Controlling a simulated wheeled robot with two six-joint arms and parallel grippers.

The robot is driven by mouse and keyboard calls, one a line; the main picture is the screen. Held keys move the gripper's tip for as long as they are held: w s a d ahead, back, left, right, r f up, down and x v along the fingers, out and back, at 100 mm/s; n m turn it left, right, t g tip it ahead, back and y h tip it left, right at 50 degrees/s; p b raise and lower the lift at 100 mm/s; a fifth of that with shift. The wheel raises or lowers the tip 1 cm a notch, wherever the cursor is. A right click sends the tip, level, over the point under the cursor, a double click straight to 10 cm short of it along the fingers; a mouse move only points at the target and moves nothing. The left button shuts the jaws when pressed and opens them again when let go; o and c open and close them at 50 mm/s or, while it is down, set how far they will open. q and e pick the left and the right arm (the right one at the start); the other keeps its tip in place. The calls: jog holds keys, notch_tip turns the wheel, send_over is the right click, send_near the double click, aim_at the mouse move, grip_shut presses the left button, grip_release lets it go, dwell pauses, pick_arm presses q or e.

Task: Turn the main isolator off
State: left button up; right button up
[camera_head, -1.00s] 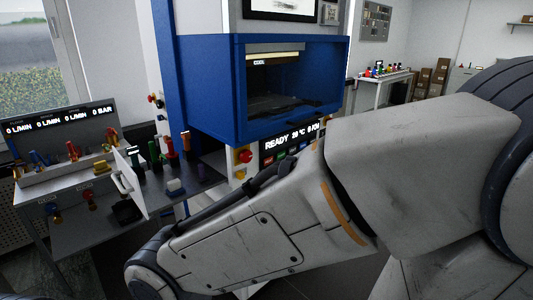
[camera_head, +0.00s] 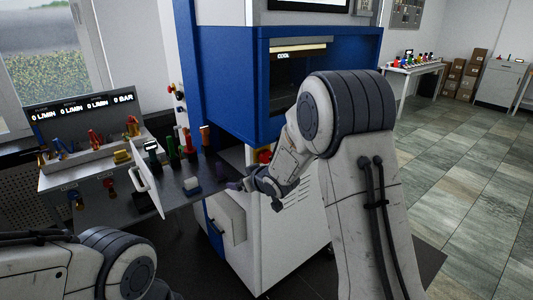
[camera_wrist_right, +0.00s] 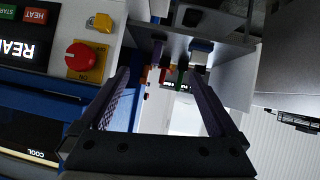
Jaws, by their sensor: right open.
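The main isolator is a red rotary knob on a yellow plate (camera_wrist_right: 83,57) in the right wrist view, with "ON" printed on the plate. In the head view the red and yellow isolator (camera_head: 264,156) shows just behind my right forearm, partly hidden. My right gripper (camera_wrist_right: 160,75) is open and empty, its two dark fingers to the right of the knob in the wrist view and apart from it. In the head view this gripper (camera_head: 234,184) is in front of the press, left of the isolator, partly hidden by the wrist. My left gripper is out of view.
The blue press (camera_head: 230,85) stands centre, with a yellow switch (camera_wrist_right: 101,22) and a lit display (camera_wrist_right: 15,47) near the isolator. A bench of coloured valves (camera_head: 95,165) and a hinged white panel (camera_head: 147,180) are at left. The tiled floor at right is clear.

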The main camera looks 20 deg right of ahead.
jog(key=w+d+f+t+y, duration=0.1)
jog(key=w+d+t, duration=0.1)
jog(key=d, duration=0.3)
jog(key=w+d+t+y, duration=0.1)
jog(key=w+d, duration=0.2)
jog(key=d, duration=0.1)
jog(key=t+y+p, duration=0.2)
jog(key=t, duration=0.1)
send_near(268, 156)
jog(key=p+x, duration=0.2)
jog(key=x, duration=0.6)
jog(key=shift+s+a, duration=0.1)
jog(key=shift+w+a, duration=0.2)
jog(key=shift+w, duration=0.45)
jog(key=shift+c, duration=0.4)
